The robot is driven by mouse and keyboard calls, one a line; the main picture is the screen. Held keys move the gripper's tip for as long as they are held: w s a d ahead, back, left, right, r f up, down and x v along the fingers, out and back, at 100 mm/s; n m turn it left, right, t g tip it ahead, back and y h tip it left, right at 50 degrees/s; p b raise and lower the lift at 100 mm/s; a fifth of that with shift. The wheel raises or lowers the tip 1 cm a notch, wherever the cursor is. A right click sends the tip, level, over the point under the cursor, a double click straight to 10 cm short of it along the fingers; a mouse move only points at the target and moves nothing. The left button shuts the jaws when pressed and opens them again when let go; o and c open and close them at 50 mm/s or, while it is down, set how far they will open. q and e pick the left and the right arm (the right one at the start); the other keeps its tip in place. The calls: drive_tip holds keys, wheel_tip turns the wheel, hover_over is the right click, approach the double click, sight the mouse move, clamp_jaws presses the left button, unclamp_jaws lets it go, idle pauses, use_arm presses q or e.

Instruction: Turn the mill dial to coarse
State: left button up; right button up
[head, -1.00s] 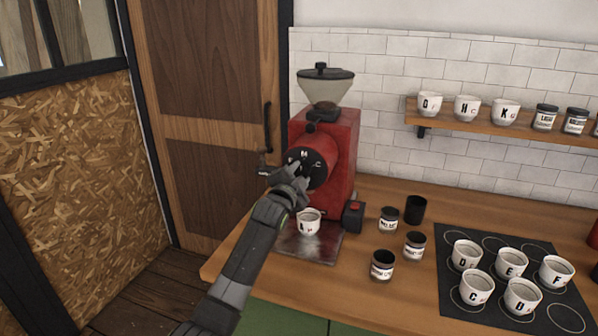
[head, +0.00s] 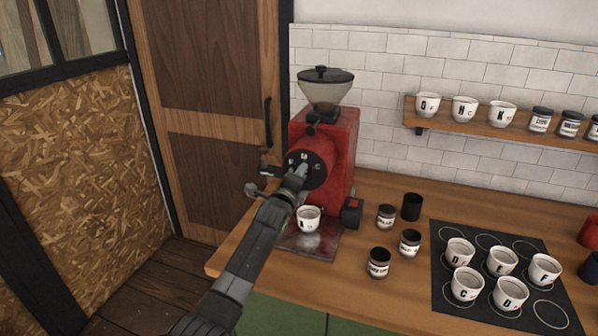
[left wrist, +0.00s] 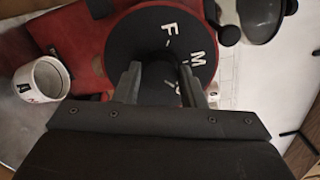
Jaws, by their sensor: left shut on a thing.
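The red mill (head: 338,150) stands on the wooden counter against the tiled wall. Its round black dial (head: 316,172) faces me and bears the white letters F, M and C. My left gripper (head: 300,174) is at the dial's front. In the left wrist view its two fingers (left wrist: 160,82) are shut on the dark knob in the middle of the dial (left wrist: 150,28). F and M read clearly there; the third letter is partly behind a finger. Which mark the knob points to is hidden. My right gripper is in neither view.
A white cup (head: 308,218) stands on the metal plate (head: 312,243) below the dial, close to my left arm. Several dark jars (head: 378,262) stand to the right. A black mat (head: 448,290) holds several lettered cups. A shelf (head: 470,129) hangs above.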

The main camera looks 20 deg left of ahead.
use_arm(q)
drive_tip(key=shift+m+p, duration=0.75)
drive_tip(key=shift+m, duration=0.35)
drive_tip(key=shift+f, duration=0.1)
drive_tip(key=o, duration=1)
drive_tip(key=s+b, duration=0.1)
drive_tip(key=s, duration=0.4)
drive_tip(key=s+b, duration=0.1)
drive_tip(key=s, duration=0.5)
drive_tip(key=s+b, duration=0.1)
drive_tip(key=s, duration=0.5)
drive_tip(key=shift+s+a, duration=0.2)
drive_tip(key=shift+a, duration=0.05)
